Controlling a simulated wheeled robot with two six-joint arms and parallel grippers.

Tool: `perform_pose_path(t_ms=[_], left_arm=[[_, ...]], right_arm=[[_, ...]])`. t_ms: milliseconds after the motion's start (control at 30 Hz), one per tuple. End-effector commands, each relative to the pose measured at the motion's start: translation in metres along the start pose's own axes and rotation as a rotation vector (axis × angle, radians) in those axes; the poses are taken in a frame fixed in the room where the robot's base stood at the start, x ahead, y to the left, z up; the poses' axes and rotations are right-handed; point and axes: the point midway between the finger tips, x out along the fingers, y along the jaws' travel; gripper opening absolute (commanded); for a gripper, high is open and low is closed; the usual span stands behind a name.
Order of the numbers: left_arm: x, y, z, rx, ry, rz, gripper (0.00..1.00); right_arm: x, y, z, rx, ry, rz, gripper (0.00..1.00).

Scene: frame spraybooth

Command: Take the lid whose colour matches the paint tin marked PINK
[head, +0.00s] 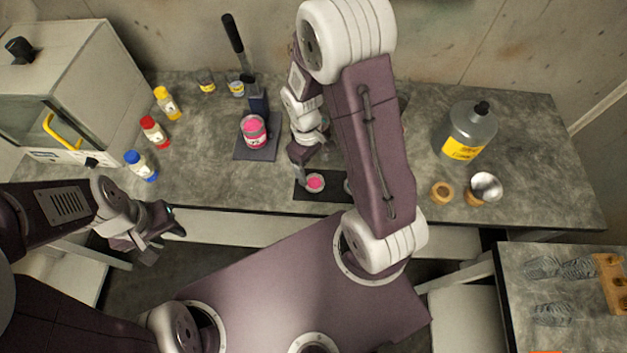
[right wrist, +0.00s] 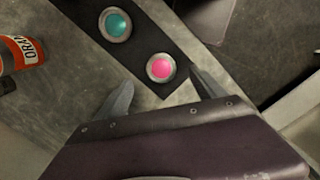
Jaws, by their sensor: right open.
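A tin with pink paint (head: 254,131) stands on the dark base of a lever press; I cannot read its label. A pink lid (head: 315,183) lies on a black strip (head: 318,194). In the right wrist view the pink lid (right wrist: 160,67) lies just beyond and between the fingertips of my open, empty right gripper (right wrist: 162,84). A teal lid (right wrist: 115,24) lies beside it on the strip. In the head view my right gripper (head: 300,168) is just beside the pink lid, and my arm hides part of the strip. My left gripper (head: 166,246) looks open and empty, off the table's front edge.
Yellow (head: 167,103), red (head: 154,131) and blue (head: 140,165) bottles stand at the left by a cabinet (head: 60,80). A tin marked ORA (right wrist: 22,50) shows in the right wrist view. A metal canister (head: 466,130) and small cups (head: 443,193) stand at the right.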

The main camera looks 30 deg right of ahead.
Motion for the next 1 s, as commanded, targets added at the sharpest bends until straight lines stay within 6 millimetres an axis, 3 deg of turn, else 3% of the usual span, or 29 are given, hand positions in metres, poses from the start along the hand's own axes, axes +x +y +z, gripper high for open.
perform_pose_path(t_ms=[100,267,567,800,867,1000], left_arm=[[-0.001,0.000,0.000,0.000,0.000,0.000,0.36],[-0.002,0.000,0.000,0.000,0.000,0.000,0.36],[-0.006,0.000,-0.001,0.000,0.000,0.000,0.36],[-0.006,0.000,-0.001,0.000,0.000,0.000,0.36],[-0.006,0.000,-0.001,0.000,0.000,0.000,0.36],[-0.006,0.000,-0.001,0.000,0.000,0.000,0.36]], right_arm=[[0.016,0.000,0.000,0.001,-0.003,-0.001,0.80],[0.021,0.000,-0.001,0.000,0.000,0.001,0.80],[0.068,-0.004,-0.007,0.001,-0.002,-0.002,0.80],[0.072,-0.004,-0.008,0.000,0.003,0.000,0.80],[0.072,-0.004,-0.008,0.000,0.002,0.000,0.69],[0.071,-0.004,-0.008,0.000,0.002,0.000,0.30]])
